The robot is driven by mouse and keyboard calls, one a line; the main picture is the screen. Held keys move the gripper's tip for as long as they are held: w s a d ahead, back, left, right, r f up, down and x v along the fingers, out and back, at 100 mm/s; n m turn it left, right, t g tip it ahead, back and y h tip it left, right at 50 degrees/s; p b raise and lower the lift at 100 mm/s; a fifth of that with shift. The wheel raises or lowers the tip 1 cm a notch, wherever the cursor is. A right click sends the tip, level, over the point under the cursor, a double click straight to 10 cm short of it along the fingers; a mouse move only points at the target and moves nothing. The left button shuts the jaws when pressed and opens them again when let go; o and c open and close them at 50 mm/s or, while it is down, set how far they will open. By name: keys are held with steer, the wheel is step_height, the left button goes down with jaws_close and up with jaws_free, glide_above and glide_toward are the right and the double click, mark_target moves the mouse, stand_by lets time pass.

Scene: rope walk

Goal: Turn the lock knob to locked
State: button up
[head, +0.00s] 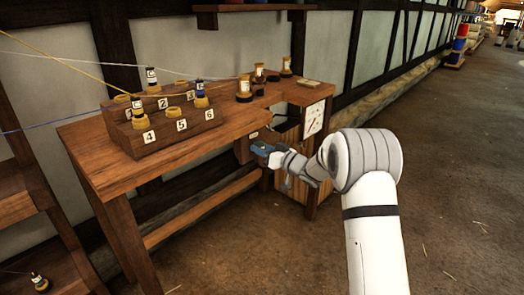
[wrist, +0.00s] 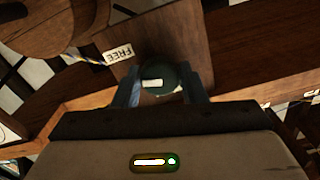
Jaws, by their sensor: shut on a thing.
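The lock knob (wrist: 160,76) is a round dark green knob with a pale mark on its face, seen in the wrist view. It sits on a wooden block under the table's front edge. My gripper (wrist: 162,92) is shut on the knob, with one finger on each side of it. A label reading "FREE" (wrist: 119,52) is beside the knob in the wrist view. In the head view my gripper (head: 262,149) reaches the block below the table top and hides most of the knob.
The wooden table (head: 90,150) carries a stepped rack (head: 165,130) with numbered places and several bobbins. More bobbins (head: 258,74) stand at its back right. A white panel with markings (head: 313,119) hangs at the right end. Coloured cords cross the upper left.

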steer(key=shift+w+d+n+b, duration=0.15)
steer(key=shift+n+b, duration=3.15)
steer(key=shift+n, duration=1.85)
steer(key=shift+d+n+b, duration=0.1)
steer(key=shift+n+b, duration=3.2)
steer(key=shift+n, duration=1.85)
steer(key=o, duration=1)
steer(key=shift+a, duration=0.1)
steer(key=shift+c, duration=0.2)
steer(key=shift+r, duration=0.1)
steer(key=p+v, duration=0.2)
steer(key=v, duration=0.5)
steer(key=shift+s+d, duration=0.25)
steer(key=shift+d, duration=0.1)
